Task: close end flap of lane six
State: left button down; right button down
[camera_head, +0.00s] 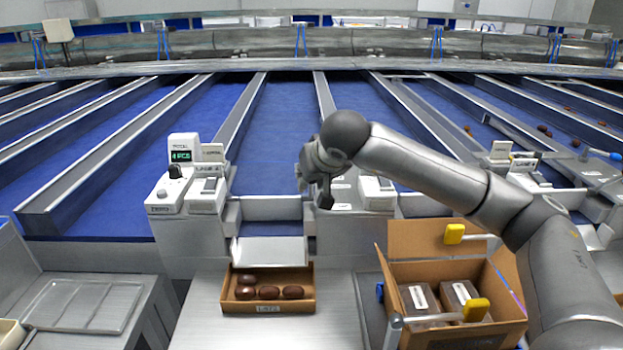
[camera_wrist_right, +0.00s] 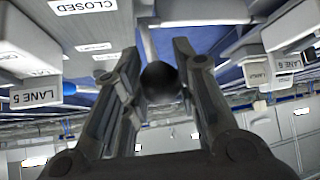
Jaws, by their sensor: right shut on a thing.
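My right gripper (camera_head: 318,178) reaches in from the right, over the console between two lane ends. In the right wrist view its fingers (camera_wrist_right: 157,58) are shut on a round black knob (camera_wrist_right: 160,82). The knob's shaft and the flap it belongs to are hidden. Labels nearby in that view include a "CLOSED" label (camera_wrist_right: 84,7) and a "LANE 5" label (camera_wrist_right: 37,97); I cannot read a lane six label clearly. A grey crosspiece (camera_head: 270,208) spans the end of the middle blue lane, above a pale sloping plate (camera_head: 269,250). My left gripper is not in view.
A cardboard tray (camera_head: 268,308) with several dates stands below the plate. An open carton (camera_head: 448,268) with dark packs and yellow-handled clamps (camera_head: 476,310) stands under my right arm. A white console with a green display (camera_head: 181,156) is left of the gripper.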

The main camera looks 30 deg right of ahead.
jog(key=shift+s+f, duration=0.1)
jog(key=shift+f, duration=0.2)
jog(key=c, duration=1.1)
grip_release()
jog(key=shift+r, duration=0.15)
jog(key=shift+r, duration=0.2)
jog(key=v, duration=1.1)
jog(key=shift+s+r, duration=0.2)
jog(key=shift+s, duration=0.05)
